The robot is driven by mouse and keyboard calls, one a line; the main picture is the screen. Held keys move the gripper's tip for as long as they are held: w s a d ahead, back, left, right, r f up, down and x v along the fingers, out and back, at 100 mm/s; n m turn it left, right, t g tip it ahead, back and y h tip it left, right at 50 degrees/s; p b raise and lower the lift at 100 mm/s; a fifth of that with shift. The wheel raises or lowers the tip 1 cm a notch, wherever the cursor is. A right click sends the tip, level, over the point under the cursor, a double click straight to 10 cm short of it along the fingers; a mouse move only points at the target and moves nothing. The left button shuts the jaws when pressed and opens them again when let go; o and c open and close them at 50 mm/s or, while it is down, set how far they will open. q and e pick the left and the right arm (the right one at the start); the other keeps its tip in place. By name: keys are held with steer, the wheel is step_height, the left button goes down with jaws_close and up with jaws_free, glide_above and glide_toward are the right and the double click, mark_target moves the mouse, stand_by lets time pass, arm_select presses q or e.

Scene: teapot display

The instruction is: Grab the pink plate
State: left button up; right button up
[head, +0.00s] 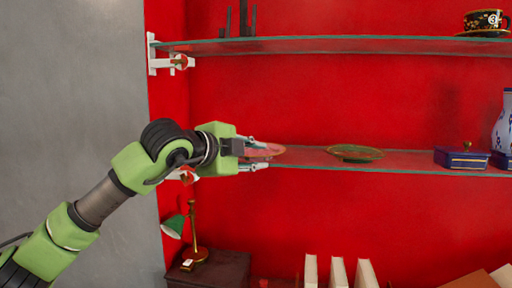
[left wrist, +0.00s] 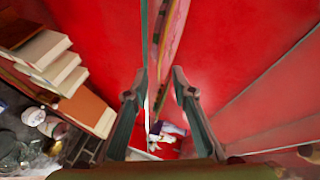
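In the left wrist view the left gripper's fingers (left wrist: 156,88) are open, and the pink plate (left wrist: 175,32) shows nearly edge-on beyond and between the fingertips. My right gripper is not in view.
A higher shelf (head: 350,44) has a dark cup (head: 484,20). A lamp (head: 193,230) and books (head: 338,273) stand below.

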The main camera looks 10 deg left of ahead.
arm_select(q)
jaws_close()
steer(key=shift+r, duration=0.1)
